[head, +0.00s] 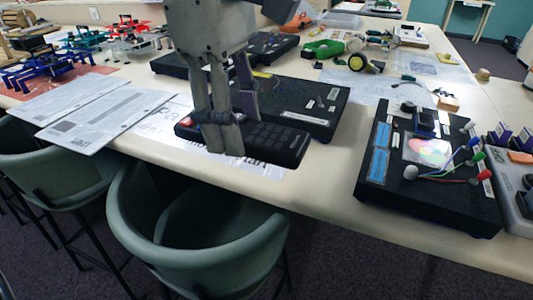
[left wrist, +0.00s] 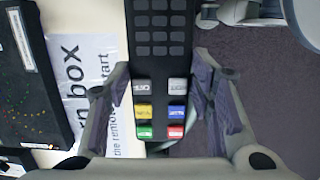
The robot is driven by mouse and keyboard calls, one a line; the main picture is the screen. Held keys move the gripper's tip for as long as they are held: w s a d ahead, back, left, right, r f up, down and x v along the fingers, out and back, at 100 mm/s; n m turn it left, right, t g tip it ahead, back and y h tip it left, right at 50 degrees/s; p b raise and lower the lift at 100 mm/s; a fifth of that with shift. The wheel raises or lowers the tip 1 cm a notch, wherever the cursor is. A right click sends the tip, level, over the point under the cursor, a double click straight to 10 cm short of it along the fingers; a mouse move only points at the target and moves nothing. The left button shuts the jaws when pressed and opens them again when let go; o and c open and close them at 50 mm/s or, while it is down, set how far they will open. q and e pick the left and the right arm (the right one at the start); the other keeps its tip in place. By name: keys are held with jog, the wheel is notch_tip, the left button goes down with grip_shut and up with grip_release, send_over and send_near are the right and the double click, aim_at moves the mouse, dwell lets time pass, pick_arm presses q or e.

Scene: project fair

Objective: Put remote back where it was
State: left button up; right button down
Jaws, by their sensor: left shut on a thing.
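The black remote (head: 278,143) is held level over the front edge of the long table. My left gripper (head: 226,120) is shut on it across its width, near the end with coloured buttons. In the left wrist view the remote (left wrist: 160,45) runs between the two fingers (left wrist: 160,88), with grey, yellow, blue, green and red buttons nearest the palm. A white printed sheet (head: 182,138) with large words, "box" and "start" among them, lies on the table below and behind the remote. The remote and gripper hide part of it. My right gripper is not in view.
A black box (head: 318,105) stands just behind the remote. A black panel with coloured leads (head: 430,160) stands to the right, with bare table (head: 335,175) between. Papers (head: 105,120) lie at left. Green chairs (head: 195,235) stand at the front edge.

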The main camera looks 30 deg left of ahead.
pick_arm(q)
jog(key=w+f, duration=0.3)
jog(key=w, duration=0.1)
jog(key=w+a+f, duration=0.1)
jog(key=w+f, duration=0.2)
jog(key=w, duration=0.2)
jog(key=w+a+f+b, duration=0.1)
jog(key=w+f, duration=0.2)
jog(key=w, duration=0.1)
jog(key=shift+w+a+f, duration=0.15)
jog(key=shift+a+f, duration=0.05)
jog(key=shift+f, duration=0.15)
jog(key=f, duration=0.2)
jog(key=shift+w+f, duration=0.2)
jog(key=shift+f, duration=0.45)
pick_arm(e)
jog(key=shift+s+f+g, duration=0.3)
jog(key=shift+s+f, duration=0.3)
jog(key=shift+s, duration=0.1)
pick_arm(q)
jog(key=shift+f, duration=0.15)
jog(key=o, duration=1.3)
jog(key=shift+c, duration=0.2)
